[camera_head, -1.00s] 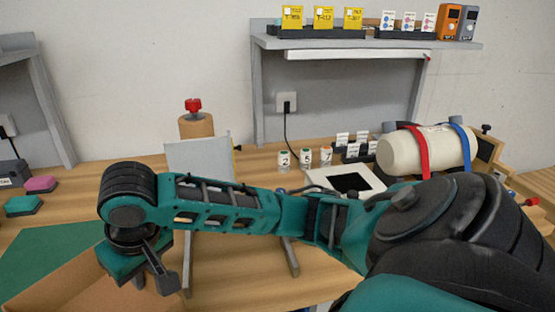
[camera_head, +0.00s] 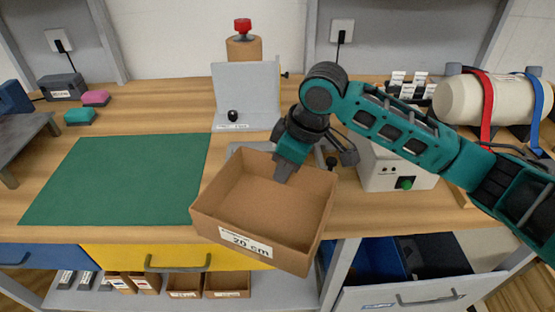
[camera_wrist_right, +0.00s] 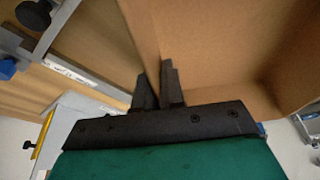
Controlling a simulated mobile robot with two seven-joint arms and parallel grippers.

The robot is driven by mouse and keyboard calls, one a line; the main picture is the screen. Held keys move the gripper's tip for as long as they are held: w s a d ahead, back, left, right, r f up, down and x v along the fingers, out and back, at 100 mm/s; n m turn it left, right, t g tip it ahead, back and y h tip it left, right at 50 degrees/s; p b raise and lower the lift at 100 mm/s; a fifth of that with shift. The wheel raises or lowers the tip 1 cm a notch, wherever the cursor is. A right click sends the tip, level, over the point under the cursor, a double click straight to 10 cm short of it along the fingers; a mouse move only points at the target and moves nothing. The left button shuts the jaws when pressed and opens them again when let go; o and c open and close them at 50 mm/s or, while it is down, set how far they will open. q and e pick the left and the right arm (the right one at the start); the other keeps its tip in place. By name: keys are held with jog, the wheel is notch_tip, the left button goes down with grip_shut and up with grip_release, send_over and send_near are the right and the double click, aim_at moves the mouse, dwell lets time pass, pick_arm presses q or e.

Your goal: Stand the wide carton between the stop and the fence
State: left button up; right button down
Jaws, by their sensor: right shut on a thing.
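The wide carton (camera_head: 265,193) is an open-topped brown box with a "20 cm" label on its front. In the head view it is tilted, near the table's front edge. My right gripper (camera_head: 287,170) is shut on its back wall; in the right wrist view the carton wall (camera_wrist_right: 230,45) runs between the fingers (camera_wrist_right: 159,85). A grey upright plate (camera_head: 246,88) with a labelled base stands behind the carton; which part is stop or fence is unclear. The carton and my arm hide part of the grey fixture. The left gripper is not in view.
A green mat (camera_head: 120,178) lies clear at left. A white device (camera_head: 390,168) with a green knob stands right of the carton. A cream cylinder (camera_head: 485,100) with straps is at the right back. A yellow drawer (camera_head: 120,257) and open drawer (camera_head: 405,298) are below.

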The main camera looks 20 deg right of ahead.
jog(key=w+n, duration=0.1)
jog(key=w+a+n+g, duration=0.1)
jog(key=n, duration=0.1)
jog(key=w+n, duration=0.1)
jog(key=n, duration=0.1)
jog(key=shift+a+f+y, duration=0.2)
jog(key=shift+a+y, duration=0.05)
jog(key=shift+y, duration=0.05)
jog(key=shift+f, duration=0.1)
